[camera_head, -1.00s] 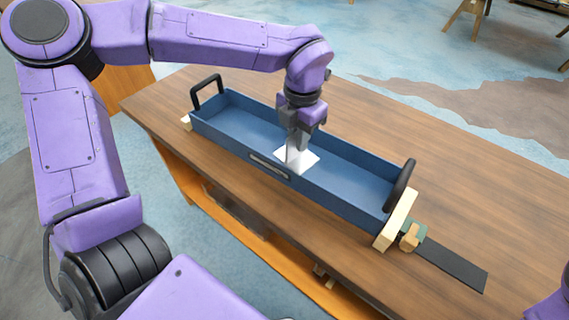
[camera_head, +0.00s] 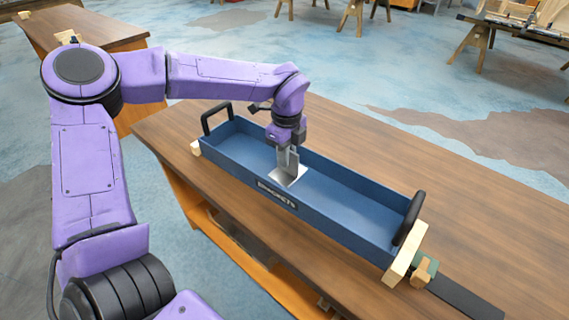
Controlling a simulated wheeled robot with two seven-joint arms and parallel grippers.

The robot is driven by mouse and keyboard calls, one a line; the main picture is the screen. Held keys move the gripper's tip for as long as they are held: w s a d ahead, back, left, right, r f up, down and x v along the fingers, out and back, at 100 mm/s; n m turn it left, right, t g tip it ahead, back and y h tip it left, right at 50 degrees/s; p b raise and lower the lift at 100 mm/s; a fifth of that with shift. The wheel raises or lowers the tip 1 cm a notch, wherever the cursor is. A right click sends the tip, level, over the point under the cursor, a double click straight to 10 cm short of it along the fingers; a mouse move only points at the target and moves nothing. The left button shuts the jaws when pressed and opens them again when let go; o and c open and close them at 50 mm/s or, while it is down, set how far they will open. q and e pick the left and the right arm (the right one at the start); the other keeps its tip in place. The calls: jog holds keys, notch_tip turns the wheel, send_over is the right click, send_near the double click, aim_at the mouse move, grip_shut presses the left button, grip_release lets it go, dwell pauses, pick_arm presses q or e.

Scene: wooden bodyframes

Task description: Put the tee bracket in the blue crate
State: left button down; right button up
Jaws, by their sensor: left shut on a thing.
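The blue crate (camera_head: 345,232) is a long open box on the wooden table, with black handles at both ends and a "BRACKETS" label on its near side. My left gripper (camera_head: 288,163) is over the middle of the crate, pointing down. It is shut on the tee bracket (camera_head: 289,177), a pale grey metal piece with a flat plate at the bottom. The bracket is at or inside the crate's opening; I cannot tell whether it touches the floor. My right gripper is not in view.
The wooden table (camera_head: 462,200) has free room behind and right of the crate. Pale wooden blocks (camera_head: 405,255) sit at the crate's ends. A green-and-wood piece (camera_head: 424,270) and a dark strip (camera_head: 465,298) lie at the right. Another table (camera_head: 85,30) stands far left.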

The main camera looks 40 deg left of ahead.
pick_arm(q)
jog(key=w+a+f, duration=0.1)
jog(key=f, duration=0.1)
jog(key=w+a+f+p, duration=0.1)
jog(key=w+a+f, duration=0.1)
jog(key=f, duration=0.1)
jog(key=shift+a+f, duration=0.1)
jog(key=shift+f, duration=0.25)
notch_tip(320, 180, down, 3)
jog(key=shift+r, duration=0.2)
jog(key=shift+f, duration=0.1)
jog(key=shift+f, duration=0.15)
jog(key=c, duration=1.2)
grip_release()
jog(key=shift+o, duration=0.2)
